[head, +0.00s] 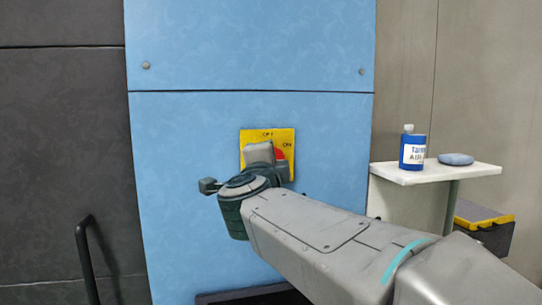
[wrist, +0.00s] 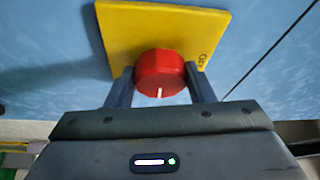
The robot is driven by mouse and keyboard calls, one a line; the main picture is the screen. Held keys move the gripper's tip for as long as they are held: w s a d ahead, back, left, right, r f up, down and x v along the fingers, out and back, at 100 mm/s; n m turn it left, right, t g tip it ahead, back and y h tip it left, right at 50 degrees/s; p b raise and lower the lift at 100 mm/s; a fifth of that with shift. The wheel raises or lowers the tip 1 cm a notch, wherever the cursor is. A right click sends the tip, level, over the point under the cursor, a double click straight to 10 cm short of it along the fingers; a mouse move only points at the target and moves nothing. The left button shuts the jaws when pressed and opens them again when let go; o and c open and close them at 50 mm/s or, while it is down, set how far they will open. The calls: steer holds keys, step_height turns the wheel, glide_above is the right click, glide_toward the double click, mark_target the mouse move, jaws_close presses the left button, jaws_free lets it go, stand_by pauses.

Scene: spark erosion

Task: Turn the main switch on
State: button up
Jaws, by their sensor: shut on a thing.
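The main switch is a red round knob (wrist: 160,74) on a yellow plate (wrist: 165,30), fixed to a blue panel. My gripper (wrist: 159,84) has one finger on each side of the knob and is shut on it. A white mark on the knob's face points to the bottom of the wrist picture. In the head view the yellow plate (head: 250,135) carries small dark labels at its top and right. My wrist hides most of the red knob (head: 280,154) there, so its pointer cannot be seen in that view.
A white shelf (head: 390,171) to the right holds a blue bottle (head: 413,152) and a blue-grey rounded object (head: 456,159). A black and yellow box (head: 484,225) stands below it. A black handle (head: 88,262) is at lower left. The blue panel (head: 180,170) around the switch is mostly bare.

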steer(key=shift+m, duration=0.3)
steer(key=o, duration=1)
steer(key=shift+c, duration=0.2)
steer(key=s+a+b, duration=0.1)
steer(key=s+b, duration=0.1)
steer(key=s, duration=1.1)
steer(key=shift+s+a+f+b, duration=0.3)
steer(key=shift+s+f+b, duration=0.05)
steer(key=shift+f, duration=0.05)
